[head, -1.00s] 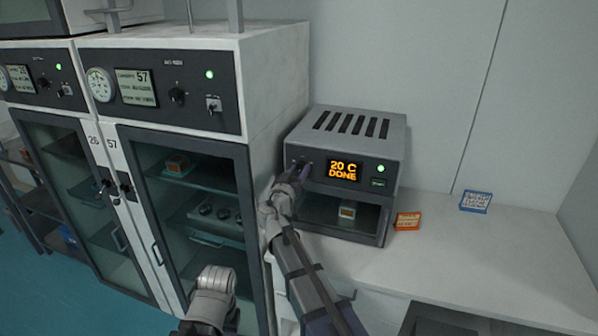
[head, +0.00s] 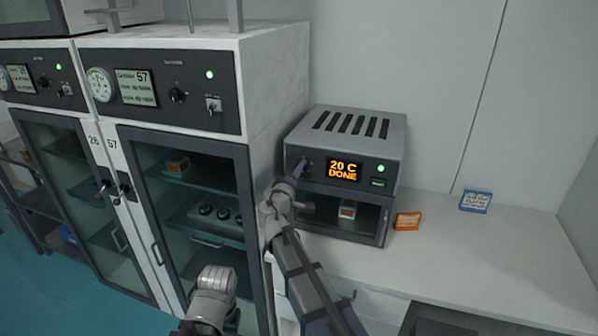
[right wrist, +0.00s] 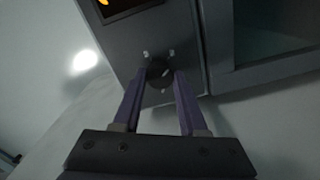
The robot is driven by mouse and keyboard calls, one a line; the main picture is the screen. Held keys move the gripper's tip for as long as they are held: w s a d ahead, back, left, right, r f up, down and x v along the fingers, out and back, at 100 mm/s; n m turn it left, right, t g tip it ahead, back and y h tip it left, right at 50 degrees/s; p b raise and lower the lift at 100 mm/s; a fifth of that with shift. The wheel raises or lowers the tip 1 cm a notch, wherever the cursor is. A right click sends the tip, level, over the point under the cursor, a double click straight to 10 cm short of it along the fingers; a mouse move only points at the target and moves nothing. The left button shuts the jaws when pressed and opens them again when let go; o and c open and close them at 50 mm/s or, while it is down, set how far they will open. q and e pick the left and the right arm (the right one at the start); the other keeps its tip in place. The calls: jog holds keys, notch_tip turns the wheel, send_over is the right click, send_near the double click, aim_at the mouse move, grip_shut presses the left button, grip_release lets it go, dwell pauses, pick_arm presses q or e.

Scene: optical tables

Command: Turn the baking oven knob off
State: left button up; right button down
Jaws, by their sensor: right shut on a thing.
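The baking oven (head: 345,140) is a small grey box with a slotted top on the white bench. Its orange display (head: 344,172) reads "20 C DONE", and a green light (head: 381,168) is lit beside it. In the right wrist view, the round dark knob (right wrist: 158,75) sits on the front panel with pale marks around it. My right gripper (head: 300,166) is at the left of the oven panel. Its purple fingers (right wrist: 159,82) are shut on the knob, one on each side. In the head view the fingers partly hide the knob. No left gripper fingers show.
Tall cabinets with glass doors (head: 195,215) stand at the left, close to my right arm. The oven's lower chamber holds a small boxed item (head: 347,209). An orange card (head: 407,221) and a blue card (head: 475,202) lie on the bench (head: 500,240), which is otherwise clear at the right.

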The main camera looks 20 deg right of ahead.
jog(key=shift+s+f+n, duration=0.1)
jog(key=shift+n, duration=14.4)
jog(key=shift+c, duration=2.2)
grip_release()
jog(key=shift+n, duration=0.3)
jog(key=v, duration=0.7)
jog(key=shift+s+a, duration=0.25)
jog(key=shift+s, duration=0.05)
